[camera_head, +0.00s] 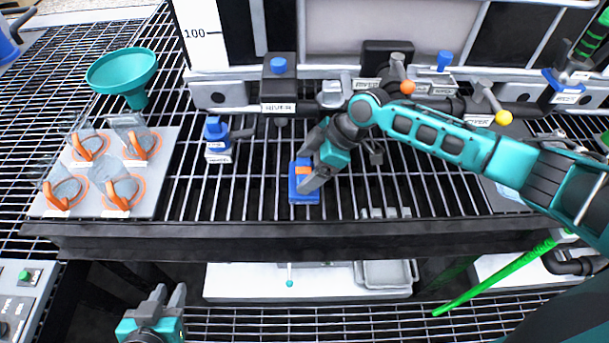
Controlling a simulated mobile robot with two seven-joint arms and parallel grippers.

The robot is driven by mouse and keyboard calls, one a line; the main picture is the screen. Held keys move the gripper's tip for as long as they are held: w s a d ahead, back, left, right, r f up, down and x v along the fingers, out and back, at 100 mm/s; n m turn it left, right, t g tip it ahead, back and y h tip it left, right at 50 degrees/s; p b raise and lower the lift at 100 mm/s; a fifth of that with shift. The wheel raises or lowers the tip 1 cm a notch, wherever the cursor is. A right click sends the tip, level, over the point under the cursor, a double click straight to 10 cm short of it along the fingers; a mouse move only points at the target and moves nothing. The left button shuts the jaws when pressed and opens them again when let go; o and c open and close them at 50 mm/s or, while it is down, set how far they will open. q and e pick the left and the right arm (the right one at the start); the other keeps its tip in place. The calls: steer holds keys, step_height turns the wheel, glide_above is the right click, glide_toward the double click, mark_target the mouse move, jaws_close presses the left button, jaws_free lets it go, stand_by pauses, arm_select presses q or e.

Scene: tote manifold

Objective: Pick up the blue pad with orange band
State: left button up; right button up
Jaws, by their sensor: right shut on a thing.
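The blue pad with its orange band (304,196) lies on the wire grating near the middle of the bench, in the head view. My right gripper (309,178) reaches in from the right and is shut on the pad, covering part of its right side. I cannot tell whether the pad is clear of the grating. My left gripper (166,297) is low at the bottom left, in front of the bench edge. Its two grey fingers point up and stand apart, with nothing between them.
A blue-topped valve block (217,140) stands left of the pad. A pale board (150,165) with several orange-ringed clear pieces and a teal funnel (122,73) are further left. A manifold with valves (285,90) runs behind. The dark front rail (270,238) edges the grating.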

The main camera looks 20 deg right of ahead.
mark_target(308, 173)
steer(key=shift+r, duration=0.1)
steer(key=shift+s+r, duration=0.15)
steer(key=shift+r, duration=0.4)
step_height(308, 173, up, 6)
steer(key=shift+s+r, duration=0.1)
steer(key=shift+s, duration=0.05)
steer(key=s+a, duration=0.2)
steer(key=s, duration=0.7)
steer(key=s+a, duration=0.3)
steer(key=s, duration=0.6)
steer(key=shift+s+a+f+p, duration=0.25)
steer(key=shift+s+p, duration=0.05)
steer(key=shift+p, duration=0.15)
